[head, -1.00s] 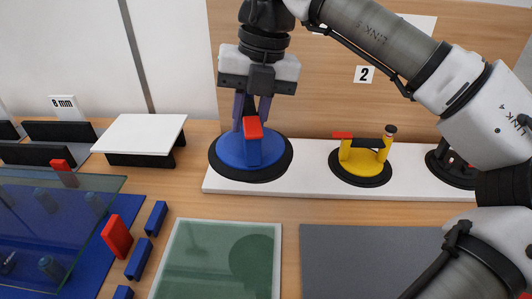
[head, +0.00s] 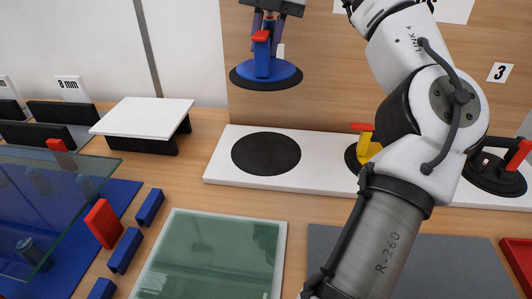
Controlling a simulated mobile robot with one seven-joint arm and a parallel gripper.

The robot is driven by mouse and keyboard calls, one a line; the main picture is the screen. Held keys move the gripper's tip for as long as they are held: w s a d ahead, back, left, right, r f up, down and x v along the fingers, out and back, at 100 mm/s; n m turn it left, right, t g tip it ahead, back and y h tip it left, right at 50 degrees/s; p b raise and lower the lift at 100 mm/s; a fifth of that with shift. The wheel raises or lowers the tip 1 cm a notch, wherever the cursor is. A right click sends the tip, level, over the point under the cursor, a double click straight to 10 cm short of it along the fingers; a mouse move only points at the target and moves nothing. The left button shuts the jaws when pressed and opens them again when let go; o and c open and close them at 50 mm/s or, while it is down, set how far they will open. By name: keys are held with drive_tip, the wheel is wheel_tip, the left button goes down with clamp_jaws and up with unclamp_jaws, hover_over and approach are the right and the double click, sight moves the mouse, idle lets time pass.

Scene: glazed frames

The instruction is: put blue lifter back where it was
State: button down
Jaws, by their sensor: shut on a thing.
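The blue lifter (head: 265,69) is a blue disc with a black rubber rim, a blue upright handle and a red lever on top. My gripper (head: 265,30), at the top of the head view, is shut on its handle. It holds the lifter in the air, roughly level, above the left end of the white shelf (head: 318,163). A bare black round pad (head: 266,153) lies on that shelf below the lifter, with a clear gap between them. The upper part of my gripper is cut off by the picture's edge.
A yellow lifter (head: 366,150), partly hidden by my arm, and a black lifter (head: 497,170) stand further right on the shelf. A wooden board (head: 310,85) rises behind. A green glass pane (head: 210,255) lies in front; a white plate on black supports (head: 143,116) stands left.

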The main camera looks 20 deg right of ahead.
sight(281, 66)
drive_tip(key=shift+w+r, duration=0.1)
wheel_tip(281, 66, down, 20)
drive_tip(key=shift+r, duration=0.1)
idle(0.7)
drive_tip(key=shift+f, duration=0.2)
drive_tip(key=c, duration=1.2)
unclamp_jaws()
drive_tip(key=shift+r, duration=0.1)
drive_tip(key=r, duration=0.4)
drive_tip(key=d+r, duration=0.1)
drive_tip(key=r, duration=0.3)
drive_tip(key=s+d+r, duration=0.1)
drive_tip(key=r, duration=0.2)
drive_tip(key=shift+d+r+b, duration=0.1)
drive_tip(key=shift+r+b, duration=0.25)
drive_tip(key=shift+r, duration=0.05)
